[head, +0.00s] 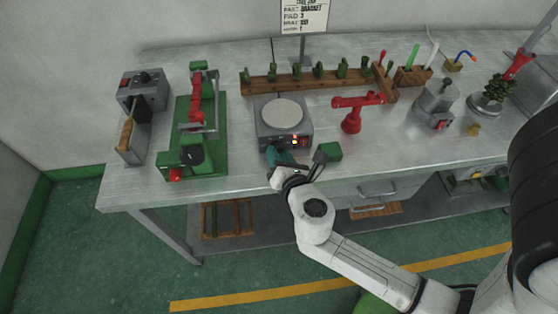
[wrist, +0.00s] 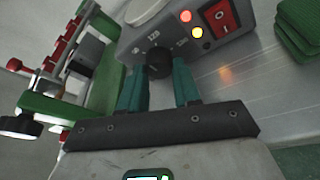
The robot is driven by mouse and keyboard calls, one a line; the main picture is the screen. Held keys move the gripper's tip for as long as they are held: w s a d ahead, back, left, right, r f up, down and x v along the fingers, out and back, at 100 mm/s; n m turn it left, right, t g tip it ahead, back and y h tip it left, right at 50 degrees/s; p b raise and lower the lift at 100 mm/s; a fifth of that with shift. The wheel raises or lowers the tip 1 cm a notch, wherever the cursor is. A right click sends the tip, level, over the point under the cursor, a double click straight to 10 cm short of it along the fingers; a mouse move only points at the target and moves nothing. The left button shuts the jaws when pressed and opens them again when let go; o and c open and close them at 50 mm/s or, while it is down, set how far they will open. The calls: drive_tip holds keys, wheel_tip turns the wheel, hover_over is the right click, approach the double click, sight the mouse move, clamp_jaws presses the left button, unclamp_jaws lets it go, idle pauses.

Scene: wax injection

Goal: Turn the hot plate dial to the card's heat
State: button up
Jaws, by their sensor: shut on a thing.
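The hot plate (head: 262,128) is a grey box with a round pale top, near the bench's front edge in the head view. Its front panel (wrist: 205,50) fills the upper middle of the wrist view, with a black dial (wrist: 159,64), a red switch, and a red and a yellow lamp lit. My gripper (wrist: 160,76) has teal fingers shut on the dial, one on each side. In the head view my gripper (head: 277,156) covers the dial.
A green press (head: 215,150) stands close to the left of the hot plate. A red clamp stand (head: 351,122) and a wooden rack (head: 262,84) with green pieces stand behind and right. Bare bench lies at the front right.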

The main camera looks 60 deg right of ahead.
drive_tip(key=shift+f+m+t+b, duration=0.2)
drive_tip(key=shift+m+t+b, duration=0.2)
drive_tip(key=shift+b, duration=0.2)
drive_tip(key=shift+r, duration=0.1)
drive_tip(key=o, duration=0.7)
drive_tip(key=shift+o, duration=0.2)
drive_tip(key=shift+s+a, duration=0.1)
drive_tip(key=shift+s, duration=0.05)
drive_tip(key=b+v, duration=0.2)
drive_tip(key=v, duration=0.8)
drive_tip(key=shift+s+a+r, duration=0.2)
drive_tip(key=shift+o, duration=0.4)
